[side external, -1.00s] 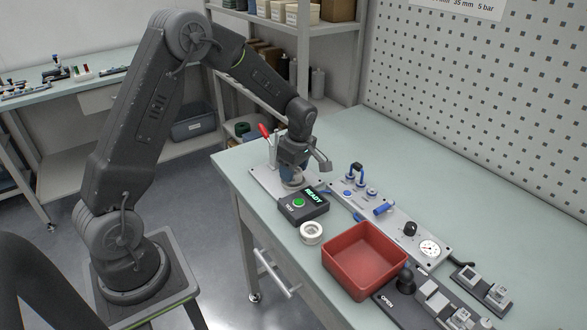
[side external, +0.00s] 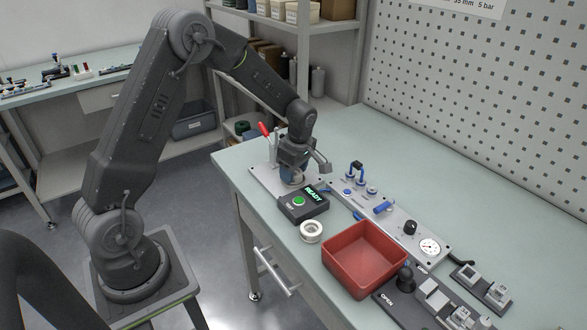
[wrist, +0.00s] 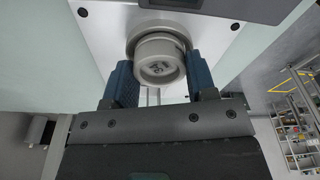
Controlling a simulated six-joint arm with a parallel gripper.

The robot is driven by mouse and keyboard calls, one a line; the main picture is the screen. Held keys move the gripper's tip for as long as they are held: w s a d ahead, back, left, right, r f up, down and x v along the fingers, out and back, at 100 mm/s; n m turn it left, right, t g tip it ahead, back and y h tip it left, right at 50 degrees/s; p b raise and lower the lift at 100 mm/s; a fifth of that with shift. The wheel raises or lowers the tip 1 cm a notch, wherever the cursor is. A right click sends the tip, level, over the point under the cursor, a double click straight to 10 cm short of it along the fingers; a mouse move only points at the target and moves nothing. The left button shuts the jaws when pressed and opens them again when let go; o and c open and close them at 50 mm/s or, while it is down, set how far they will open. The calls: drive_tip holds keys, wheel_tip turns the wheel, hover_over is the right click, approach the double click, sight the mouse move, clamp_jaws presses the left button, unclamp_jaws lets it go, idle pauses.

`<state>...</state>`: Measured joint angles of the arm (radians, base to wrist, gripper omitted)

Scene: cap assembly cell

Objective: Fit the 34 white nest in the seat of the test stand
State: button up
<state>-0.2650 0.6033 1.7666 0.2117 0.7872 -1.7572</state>
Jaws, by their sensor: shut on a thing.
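My gripper (wrist: 160,82) is shut on a round pale nest (wrist: 159,62), with one blue finger on each side of it. In the wrist view the nest is in front of the round grey seat (wrist: 137,30) of the test stand and lines up closely with it. I cannot tell whether it rests fully in the seat. In the side view my gripper (side external: 291,177) is low over the test stand plate (side external: 262,180) and hides most of the nest and seat. A separate white ring (side external: 304,237) lies on the table.
The stand's red-handled lever (side external: 264,129) rises just behind my gripper. A black box (side external: 292,213) with a green button and READY display is in front. A red bin (side external: 342,275) and a grey fixture plate (side external: 393,228) lie to the right. The back of the table is clear.

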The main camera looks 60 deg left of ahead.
drive_tip(key=shift+f, duration=0.25)
drive_tip(key=o, duration=1)
wheel_tip(320, 180, up, 14)
drive_tip(key=d, duration=0.2)
drive_tip(key=s+d+r+m+t, duration=0.3)
drive_tip(key=s+d+r+m, duration=0.45)
drive_tip(key=s+m, duration=0.3)
drive_tip(key=s+d+m+t+h, duration=0.1)
drive_tip(key=s+d+m+t, duration=0.2)
drive_tip(key=s+m, duration=0.8)
drive_tip(key=shift+s+d+h, duration=0.4)
drive_tip(key=shift+s+d, duration=0.25)
drive_tip(key=shift+d, duration=0.25)
